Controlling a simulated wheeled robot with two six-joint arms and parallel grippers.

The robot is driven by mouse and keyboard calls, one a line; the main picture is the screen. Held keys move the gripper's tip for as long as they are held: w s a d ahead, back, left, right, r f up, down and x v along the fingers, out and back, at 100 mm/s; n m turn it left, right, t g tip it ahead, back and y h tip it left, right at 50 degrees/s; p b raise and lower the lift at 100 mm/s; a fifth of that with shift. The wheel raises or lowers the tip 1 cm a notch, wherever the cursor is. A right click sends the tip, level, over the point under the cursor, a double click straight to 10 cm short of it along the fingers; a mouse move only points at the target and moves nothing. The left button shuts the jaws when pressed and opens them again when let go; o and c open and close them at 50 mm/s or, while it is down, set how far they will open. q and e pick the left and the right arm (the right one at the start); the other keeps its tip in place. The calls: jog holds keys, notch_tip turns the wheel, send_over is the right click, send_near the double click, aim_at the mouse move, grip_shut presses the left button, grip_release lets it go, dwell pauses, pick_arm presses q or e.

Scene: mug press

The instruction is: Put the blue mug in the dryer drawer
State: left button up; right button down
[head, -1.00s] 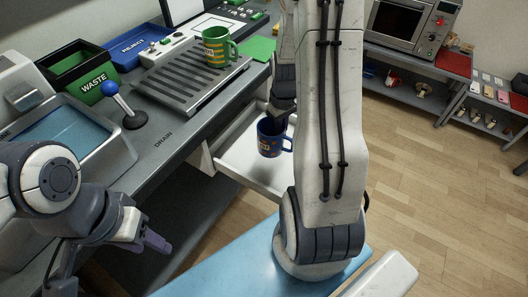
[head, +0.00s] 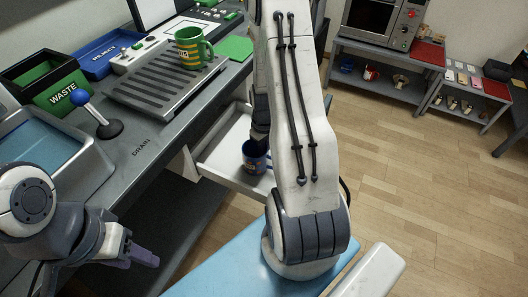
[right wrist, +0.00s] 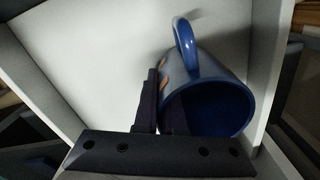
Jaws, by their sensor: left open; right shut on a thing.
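The blue mug (head: 251,163) is upright inside the open white dryer drawer (head: 214,158), near its front right part. It also shows in the right wrist view (right wrist: 222,72), with its handle up and its dark opening toward the camera. My right gripper (right wrist: 161,88) is shut on the mug's wall; in the head view my arm hides most of it. I cannot tell if the mug touches the drawer floor. My left gripper (head: 143,259) is open and empty at the lower left, apart from the drawer.
A green mug (head: 188,50) stands on the grey drain rack (head: 150,97) on the counter. A blue-knobbed lever (head: 82,99), a green WASTE bin (head: 65,92) and a blue REJECT bin (head: 108,50) are to the left. The drawer's white walls stand close around the blue mug.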

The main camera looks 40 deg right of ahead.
jog(key=shift+f, duration=0.2)
jog(key=c, duration=1)
grip_release()
jog(key=shift+r, duration=0.15)
